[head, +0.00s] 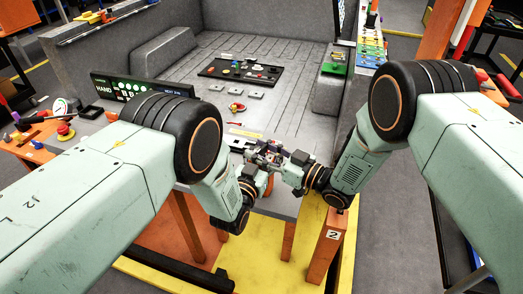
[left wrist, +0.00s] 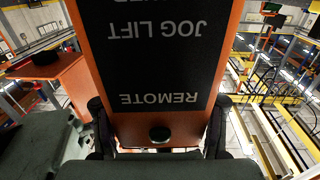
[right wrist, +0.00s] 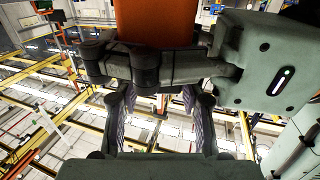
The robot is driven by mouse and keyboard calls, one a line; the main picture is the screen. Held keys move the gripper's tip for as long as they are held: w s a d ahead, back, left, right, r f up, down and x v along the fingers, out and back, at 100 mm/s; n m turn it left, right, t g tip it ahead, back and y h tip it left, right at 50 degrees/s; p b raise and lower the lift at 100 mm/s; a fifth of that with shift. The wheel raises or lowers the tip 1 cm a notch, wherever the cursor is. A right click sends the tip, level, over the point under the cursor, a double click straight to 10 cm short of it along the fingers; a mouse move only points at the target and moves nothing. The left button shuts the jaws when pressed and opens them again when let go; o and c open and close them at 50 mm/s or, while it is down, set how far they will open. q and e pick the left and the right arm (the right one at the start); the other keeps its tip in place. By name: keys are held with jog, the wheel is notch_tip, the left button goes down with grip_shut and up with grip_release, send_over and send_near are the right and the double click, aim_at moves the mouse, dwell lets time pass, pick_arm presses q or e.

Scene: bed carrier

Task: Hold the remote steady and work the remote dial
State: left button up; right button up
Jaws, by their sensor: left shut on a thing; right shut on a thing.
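The remote (left wrist: 126,125) is an orange box with a black face. It fills the middle of the left wrist view, and its words REMOTE and JOG LIFT are upside down. A small dark round knob (left wrist: 160,133) sits on its near end. My left gripper (left wrist: 158,128) is shut on the remote, one finger on each side. In the right wrist view an orange body (right wrist: 157,20), seemingly the remote, shows beyond the left gripper's dark links. My right gripper (right wrist: 160,110) is shut there too, but its contact is hidden, so I cannot tell whether it grips the dial. In the head view both grippers meet above the bed's front edge.
The grey bed (head: 290,75) holds a black tray (head: 240,70) with small parts and several loose items. A black sign (head: 140,88) stands at its left. An orange side table (head: 40,150) is at the left, an orange post (head: 330,240) marked 2 at the front.

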jog(key=shift+s+a+m+t+h, duration=0.1)
jog(key=shift+m+t+h, duration=0.8)
jog(key=shift+m+t, duration=0.15)
jog(key=shift+t, duration=0.25)
jog(key=o, duration=0.9)
jog(key=shift+n+g, duration=0.25)
jog(key=shift+g, duration=0.15)
